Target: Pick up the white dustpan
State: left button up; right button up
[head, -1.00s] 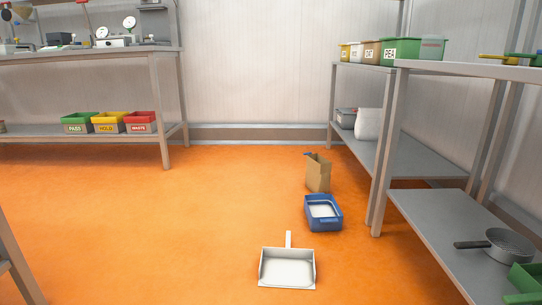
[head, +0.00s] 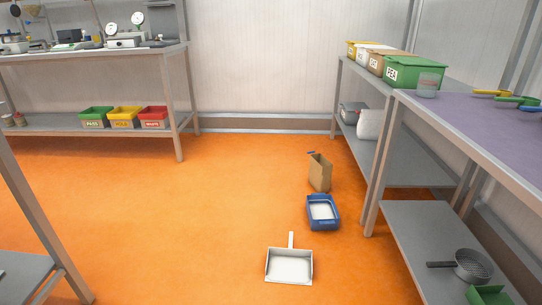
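The white dustpan (head: 289,266) lies flat on the orange floor at the bottom centre of the head view. Its handle points away from me, toward the back wall, and its open edge faces me. Nothing covers it. Neither of my grippers shows in the head view.
A blue bin (head: 322,225) and a brown paper bag (head: 320,173) stand on the floor beyond the dustpan. A shelf rack (head: 423,222) holding a sieve (head: 473,265) lines the right. A bench (head: 60,132) stands at the back left. Floor left of the dustpan is clear.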

aim_at(290, 265)
jog(key=k+j+z, duration=0.2)
jog(key=k, duration=0.65)
jog(key=l+z, duration=0.1)
jog(key=z, duration=1.6)
jog(key=j+z, duration=0.15)
jog(key=z, duration=0.3)
jog(key=k+j+z, duration=0.1)
jog(key=z, duration=0.35)
jog(key=k+z, duration=0.1)
jog(key=z, duration=0.35)
jog(key=k+j+z, duration=0.1)
jog(key=z, duration=0.35)
jog(key=k+z, duration=0.1)
jog(key=z, duration=0.4)
jog(key=k+j+z, duration=0.2)
jog(key=k+z, duration=0.2)
jog(key=k+j+z, duration=0.1)
jog(key=k+z, duration=0.75)
jog(key=k+l+z, duration=0.2)
jog(key=k+z, duration=0.2)
jog(key=k+j+z, duration=0.2)
jog(key=k, duration=0.55)
jog(key=k+l+z, duration=0.1)
jog(key=k+z, duration=0.15)
jog(key=k, duration=0.45)
jog(key=k+l+z, duration=0.2)
jog(key=k, duration=0.55)
